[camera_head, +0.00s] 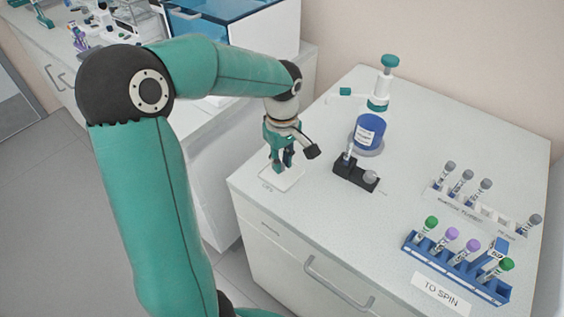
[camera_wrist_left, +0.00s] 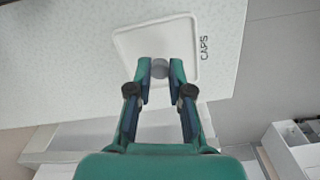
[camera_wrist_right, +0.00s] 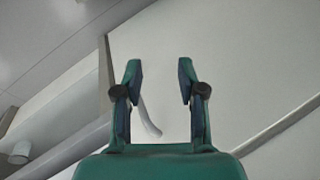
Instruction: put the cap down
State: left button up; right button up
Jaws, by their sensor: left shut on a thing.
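A small grey cap (camera_wrist_left: 160,68) is between the fingertips of my left gripper (camera_head: 281,163), as the left wrist view shows. My left gripper (camera_wrist_left: 159,70) points down and is shut on the cap, over a flat white tray (camera_head: 291,181) at the left corner of the bench. The tray (camera_wrist_left: 150,40) has the word CAPS printed beside it. The head view does not show the cap clearly, and I cannot tell whether it touches the tray. My right gripper (camera_wrist_right: 160,75) is open and empty, seen only in the right wrist view.
A black holder (camera_head: 352,174) with a tube (camera_head: 348,157) stands right of the tray. Behind it is a blue bottle with a dispenser (camera_head: 370,132). A blue rack (camera_head: 458,268) of capped tubes is at the front right, with a row of grey-capped tubes (camera_head: 467,182) behind.

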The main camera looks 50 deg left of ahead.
pick_arm(q)
jog(key=shift+f, duration=0.45)
jog(key=shift+f, duration=0.1)
jog(key=o, duration=0.8)
jog(key=shift+o, duration=0.2)
notch_tip(320, 180, up, 12)
jog(key=shift+s, duration=0.1)
